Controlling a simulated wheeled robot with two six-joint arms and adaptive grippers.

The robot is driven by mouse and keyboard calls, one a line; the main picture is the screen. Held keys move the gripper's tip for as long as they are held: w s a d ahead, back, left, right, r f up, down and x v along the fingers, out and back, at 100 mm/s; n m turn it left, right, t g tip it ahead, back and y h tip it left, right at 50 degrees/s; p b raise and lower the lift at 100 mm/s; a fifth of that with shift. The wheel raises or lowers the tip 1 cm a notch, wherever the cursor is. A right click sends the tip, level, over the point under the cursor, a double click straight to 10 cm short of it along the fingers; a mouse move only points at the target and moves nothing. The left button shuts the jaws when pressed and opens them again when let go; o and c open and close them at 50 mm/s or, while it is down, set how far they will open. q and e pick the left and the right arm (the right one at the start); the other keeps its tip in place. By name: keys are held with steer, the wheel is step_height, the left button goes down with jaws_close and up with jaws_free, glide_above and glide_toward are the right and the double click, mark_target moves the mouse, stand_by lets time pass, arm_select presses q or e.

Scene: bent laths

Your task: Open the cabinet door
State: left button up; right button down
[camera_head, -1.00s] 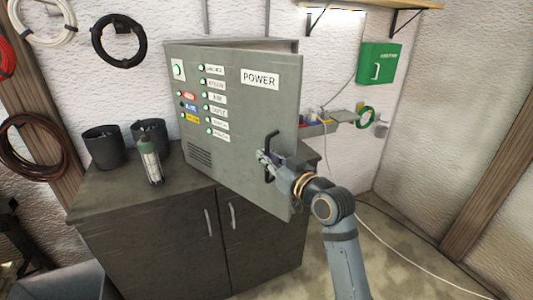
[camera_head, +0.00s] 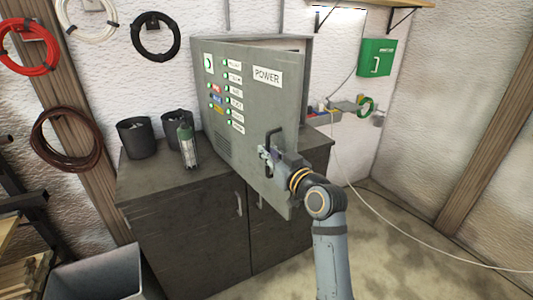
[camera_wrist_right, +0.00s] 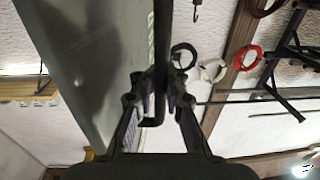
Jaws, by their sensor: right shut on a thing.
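The grey cabinet door (camera_head: 245,105), with a POWER label and rows of lit buttons, stands ajar on the cabinet (camera_head: 305,52). A gap shows along its top and right side. Its black handle (camera_head: 272,138) is on the right part of the door. My right gripper (camera_head: 268,155) is shut on this handle. In the right wrist view the dark handle bar (camera_wrist_right: 161,60) runs between the two fingers of the gripper (camera_wrist_right: 161,85), beside the grey door face (camera_wrist_right: 85,60). The inside of the cabinet is mostly hidden by the door. My left gripper is not in view.
The cabinet stands on a dark counter (camera_head: 150,180) with two black cups (camera_head: 135,137) and a green-topped bottle (camera_head: 187,147) to the left of the door. A green box (camera_head: 376,58) hangs on the wall. A grey bin (camera_head: 100,275) stands at lower left. Floor at right is open.

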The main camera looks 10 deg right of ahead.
steer(key=shift+f, duration=0.15)
steer(key=c, duration=1.8)
jaws_free()
steer(key=shift+o, duration=0.7)
steer(key=shift+s+d, duration=0.1)
steer(key=shift+s+d+r, duration=0.1)
steer(key=shift+s+r, duration=0.05)
steer(key=shift+r, duration=0.05)
steer(key=v, duration=1.2)
steer(key=shift+s, duration=0.1)
